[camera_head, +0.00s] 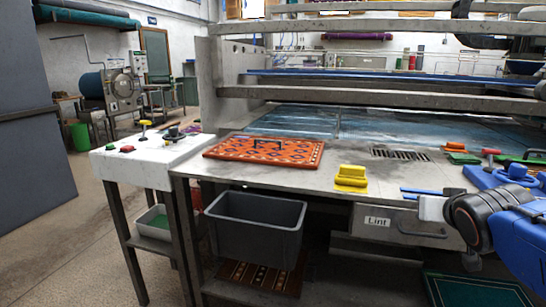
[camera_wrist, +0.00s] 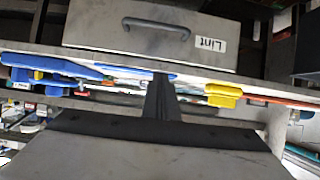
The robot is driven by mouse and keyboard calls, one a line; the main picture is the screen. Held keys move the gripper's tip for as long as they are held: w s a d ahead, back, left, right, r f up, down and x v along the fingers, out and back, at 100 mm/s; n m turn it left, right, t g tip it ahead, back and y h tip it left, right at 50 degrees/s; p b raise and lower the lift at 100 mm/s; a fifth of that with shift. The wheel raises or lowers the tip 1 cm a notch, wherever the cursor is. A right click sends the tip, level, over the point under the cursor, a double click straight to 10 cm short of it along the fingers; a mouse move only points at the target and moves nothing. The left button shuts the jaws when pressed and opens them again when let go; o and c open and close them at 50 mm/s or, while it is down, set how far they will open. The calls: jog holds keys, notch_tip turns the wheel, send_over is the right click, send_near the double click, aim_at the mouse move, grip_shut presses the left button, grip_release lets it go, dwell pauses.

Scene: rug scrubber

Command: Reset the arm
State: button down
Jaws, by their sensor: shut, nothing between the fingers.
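My arm, blue with a dark joint, reaches in from the right edge in the head view. Its pale end is in front of the metal worktable (camera_head: 330,178), near the Lint drawer (camera_head: 400,222). My gripper (camera_wrist: 161,97) shows in the wrist view as dark fingers held together, shut with nothing between them. That view is upside down, with the Lint drawer (camera_wrist: 150,38) beyond the fingers and a yellow scrubber (camera_wrist: 222,95) and a blue item (camera_wrist: 50,65) at the table edge.
An orange patterned rug (camera_head: 265,150) lies on the worktable, left of the yellow scrubber (camera_head: 351,178). A blue tool (camera_head: 515,174) is near my arm. A grey bin (camera_head: 255,228) stands below the table edge. A white side table (camera_head: 150,152) is at left, with open floor beyond.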

jog(key=s+a+f+n+g+y, duration=0.1)
jog(key=s+a+f+g, duration=0.2)
jog(key=s+f, duration=0.4)
jog(key=s+a+f+n+g+y, duration=0.2)
jog(key=s+a+f+g, duration=0.2)
jog(key=s+f, duration=0.3)
jog(key=s+a, duration=0.1)
jog(key=s, duration=0.2)
jog(key=shift+s+a+f, duration=0.2)
jog(key=shift+a+f, duration=0.05)
jog(key=shift+a, duration=0.15)
